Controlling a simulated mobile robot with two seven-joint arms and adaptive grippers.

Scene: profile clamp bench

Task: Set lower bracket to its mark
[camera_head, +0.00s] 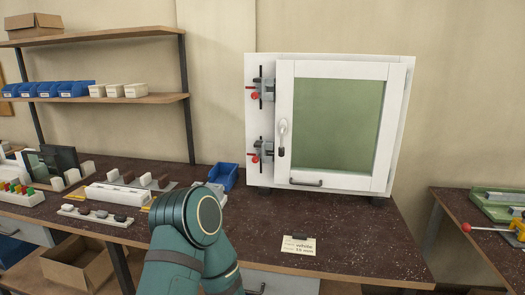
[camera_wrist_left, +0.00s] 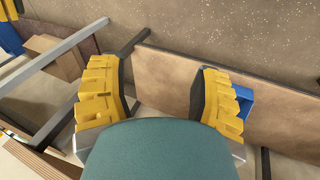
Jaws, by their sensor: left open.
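A white framed unit with a green pane (camera_head: 336,127) stands on the bench. The lower bracket (camera_head: 261,151), dark and grey with a red knob, sits on its left side below a similar upper bracket (camera_head: 261,90). The lower bracket's mark is too small to make out. In the left wrist view my left gripper (camera_wrist_left: 160,68) is open, its yellow ribbed fingers apart with nothing between them. Neither bracket shows there. A green arm of mine rises at the lower middle of the head view, left of the unit; no fingers show there. My right gripper is not seen.
A card (camera_head: 299,244) lies near the bench's front edge, its text only partly legible. A blue bin (camera_head: 223,176) stands left of the unit. Trays and small parts crowd the bench's left. Bare dark bench top (camera_head: 350,225) lies before the unit. Another bench (camera_head: 470,225) stands right.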

